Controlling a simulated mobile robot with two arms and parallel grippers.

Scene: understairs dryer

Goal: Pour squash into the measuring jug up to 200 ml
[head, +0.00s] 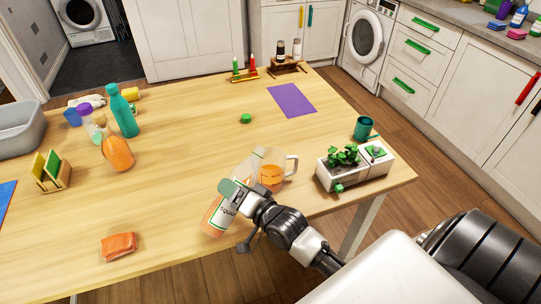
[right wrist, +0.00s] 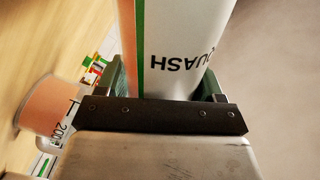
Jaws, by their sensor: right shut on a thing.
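My right gripper (head: 240,196) is shut on the squash bottle (head: 215,217), a clear bottle with orange liquid and a white SQUASH label. The label also shows between the fingers in the right wrist view (right wrist: 170,50). The bottle is tilted, its upper end leaning toward the measuring jug (head: 272,172). The clear jug stands on the table just right of the bottle, with orange liquid in its lower part. In the right wrist view the jug (right wrist: 48,106) shows a 200 mark near the orange. The bottle's mouth and any stream are not clear. My left gripper is out of view.
A white planter (head: 355,172) stands right of the jug near the table edge. An orange cloth (head: 118,246) lies at front left. Another orange bottle (head: 117,152) and a teal bottle (head: 124,112) stand at left. The table middle is mostly clear.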

